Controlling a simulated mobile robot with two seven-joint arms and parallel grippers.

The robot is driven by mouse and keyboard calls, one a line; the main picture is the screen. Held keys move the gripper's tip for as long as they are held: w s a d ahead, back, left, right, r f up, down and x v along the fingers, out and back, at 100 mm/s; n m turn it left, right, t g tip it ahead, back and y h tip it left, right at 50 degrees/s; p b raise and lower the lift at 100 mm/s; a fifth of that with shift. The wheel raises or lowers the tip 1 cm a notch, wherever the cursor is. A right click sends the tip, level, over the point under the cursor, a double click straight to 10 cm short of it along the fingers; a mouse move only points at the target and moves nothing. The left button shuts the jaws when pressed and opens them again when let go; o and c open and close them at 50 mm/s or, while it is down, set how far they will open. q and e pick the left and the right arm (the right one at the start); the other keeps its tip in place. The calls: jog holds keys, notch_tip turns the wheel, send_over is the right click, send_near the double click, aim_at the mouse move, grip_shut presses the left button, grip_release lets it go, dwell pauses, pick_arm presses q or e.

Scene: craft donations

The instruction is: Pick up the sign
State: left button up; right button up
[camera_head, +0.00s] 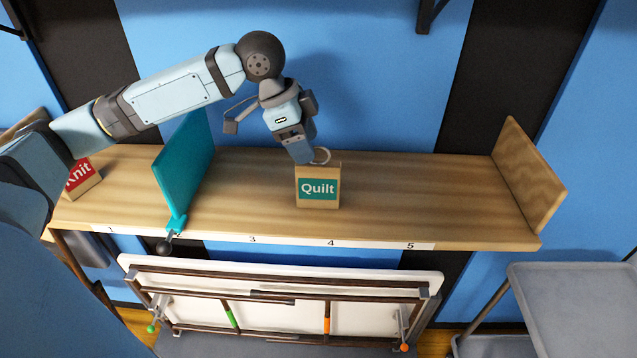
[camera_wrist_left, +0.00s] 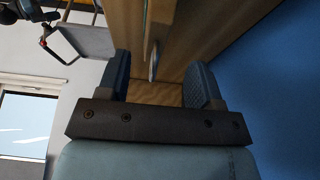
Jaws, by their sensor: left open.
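The Quilt sign (camera_head: 317,188), a wooden block with a teal label, stands upright on the shelf above number 4. A pale ring (camera_head: 321,156) rises from its top. My left gripper (camera_head: 306,157) is open and points down at the top of this sign, close to the ring. In the left wrist view its two fingers (camera_wrist_left: 160,88) are apart, and a thin ring-like edge (camera_wrist_left: 153,62) shows between and beyond them. I cannot tell whether either finger touches it. A second sign, red and reading Knit (camera_head: 82,176), stands at the far left of the shelf, partly hidden by my arm.
A teal divider (camera_head: 183,168) stands upright on the wooden shelf (camera_head: 420,195), left of the Quilt sign. A wooden end panel (camera_head: 529,178) closes the shelf's right side. The shelf between is bare. A folded white table (camera_head: 280,300) is below, a grey cart (camera_head: 575,290) at lower right.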

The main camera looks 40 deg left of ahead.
aim_at(314, 163)
pick_arm(q)
jog(key=p+x, duration=0.1)
jog(key=x, duration=0.4)
jog(key=shift+s+d+f, duration=0.1)
jog(key=shift+c, duration=0.4)
grip_shut()
